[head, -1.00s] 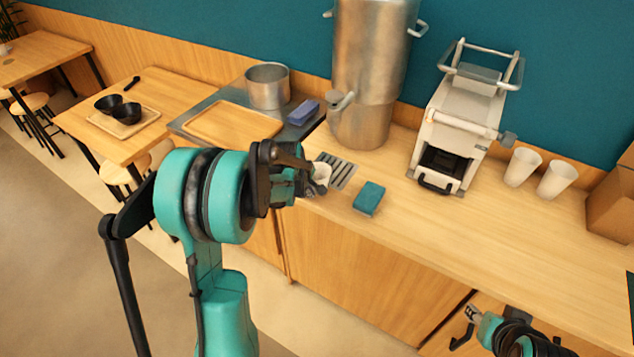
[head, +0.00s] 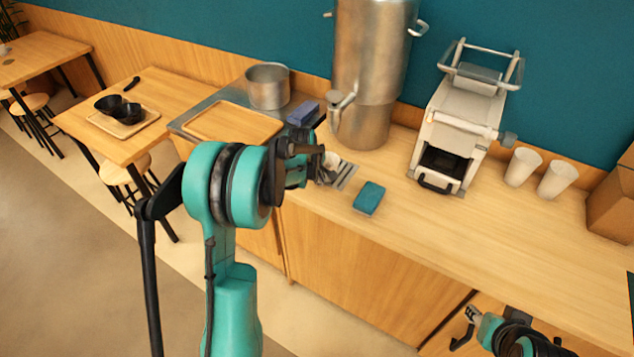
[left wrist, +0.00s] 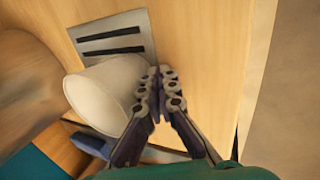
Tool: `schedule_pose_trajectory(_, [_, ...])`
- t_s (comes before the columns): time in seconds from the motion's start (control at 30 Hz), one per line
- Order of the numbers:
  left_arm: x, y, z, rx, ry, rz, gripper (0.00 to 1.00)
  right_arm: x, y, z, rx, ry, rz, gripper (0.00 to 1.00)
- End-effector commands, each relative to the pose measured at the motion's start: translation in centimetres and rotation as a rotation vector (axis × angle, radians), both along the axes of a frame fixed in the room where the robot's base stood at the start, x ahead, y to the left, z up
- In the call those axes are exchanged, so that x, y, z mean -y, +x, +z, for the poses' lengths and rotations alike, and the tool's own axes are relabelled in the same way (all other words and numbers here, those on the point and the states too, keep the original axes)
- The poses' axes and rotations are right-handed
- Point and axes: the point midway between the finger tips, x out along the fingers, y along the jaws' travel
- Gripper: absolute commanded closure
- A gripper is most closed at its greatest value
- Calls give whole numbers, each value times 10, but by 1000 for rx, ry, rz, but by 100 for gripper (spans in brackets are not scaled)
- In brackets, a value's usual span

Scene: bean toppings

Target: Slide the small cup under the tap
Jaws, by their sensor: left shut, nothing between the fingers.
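The small white cup (head: 332,159) stands at the drip tray (head: 348,176), below the tap (head: 340,98) of the tall metal urn (head: 365,90). My left gripper (head: 326,174) is shut and empty beside the cup and partly hides it. In the left wrist view the closed fingertips (left wrist: 157,78) are right against or very near the side of the cup (left wrist: 105,92), and the slotted drip tray (left wrist: 115,35) lies just beyond it. I cannot tell whether they touch. My right gripper (head: 463,328) is low at the right, away from the cup; its jaw state is unclear.
A teal sponge (head: 369,197) lies on the counter right of the drip tray. A blue block (head: 303,113), a steel pot (head: 268,86) and a wooden board (head: 233,124) are at the left. A white machine (head: 455,130) and two pale cups (head: 522,166) stand to the right.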

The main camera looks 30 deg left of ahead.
Motion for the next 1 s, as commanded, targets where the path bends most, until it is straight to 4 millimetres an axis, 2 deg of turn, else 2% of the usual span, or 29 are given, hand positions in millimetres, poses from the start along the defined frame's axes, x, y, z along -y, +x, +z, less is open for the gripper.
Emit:
schedule_pose_trajectory(0.4, [2, 26, 0, 0, 1, -2, 100, 0, 0, 0, 0, 0, 0, 60])
schedule_pose_trajectory(0.57, [1, 22, 0, 0, 0, -1, 100, 0, 0, 0, 0, 0, 0, 60])
schedule_pose_trajectory(1.0, [0, -6, 0, 0, 0, 0, 100, 0, 0, -1, 0, 0, 0, 60])
